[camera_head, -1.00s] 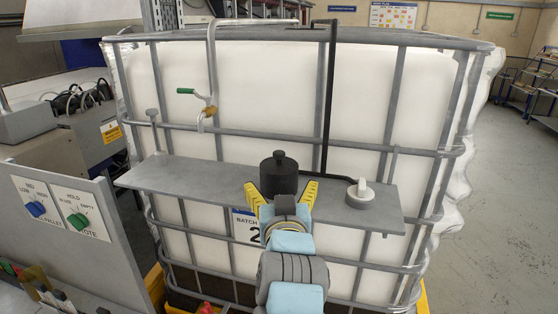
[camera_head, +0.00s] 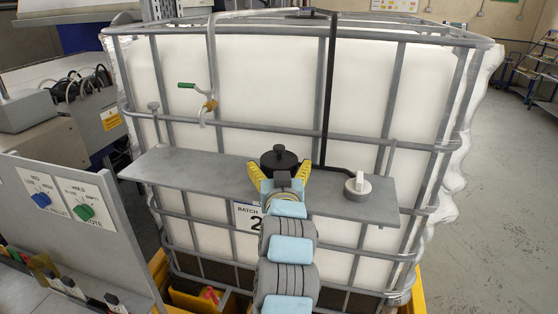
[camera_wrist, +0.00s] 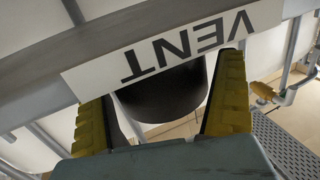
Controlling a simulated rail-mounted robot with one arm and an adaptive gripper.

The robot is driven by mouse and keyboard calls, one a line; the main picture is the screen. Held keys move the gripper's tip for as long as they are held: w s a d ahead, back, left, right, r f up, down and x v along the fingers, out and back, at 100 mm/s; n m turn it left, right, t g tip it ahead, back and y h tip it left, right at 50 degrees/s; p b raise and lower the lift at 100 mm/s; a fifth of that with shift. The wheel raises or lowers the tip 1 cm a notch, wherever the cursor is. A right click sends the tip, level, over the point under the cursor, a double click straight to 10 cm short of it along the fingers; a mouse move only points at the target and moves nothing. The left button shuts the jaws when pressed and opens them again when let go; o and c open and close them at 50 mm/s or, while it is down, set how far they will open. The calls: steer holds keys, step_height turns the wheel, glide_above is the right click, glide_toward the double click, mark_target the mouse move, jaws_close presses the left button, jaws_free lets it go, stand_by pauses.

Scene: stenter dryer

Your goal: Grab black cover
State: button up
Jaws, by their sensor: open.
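The black cover (camera_head: 279,160), a round dark piece with a knob on top, is at the front middle of the grey shelf in the head view. My gripper (camera_head: 280,174) is open, with one yellow finger on each side of the cover's near part. In the wrist view, a dark cylindrical body (camera_wrist: 165,97), apparently the cover, shows between the open fingers of my gripper (camera_wrist: 166,85). I cannot tell whether either finger touches it. My gripper and wrist hide the cover's lower part in the head view.
The grey shelf (camera_head: 190,172) is fixed across a caged white tank (camera_head: 265,85). A green-handled tap (camera_head: 205,100) hangs at left. A white VENT label (camera_wrist: 165,50) crosses the wrist view.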

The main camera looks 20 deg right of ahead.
steer(key=shift+w+d, duration=0.15)
steer(key=shift+w, duration=0.2)
steer(key=c, duration=0.9)
steer(key=shift+c, duration=0.2)
steer(key=shift+r+b, duration=1.45)
steer(key=shift+r, duration=3.5)
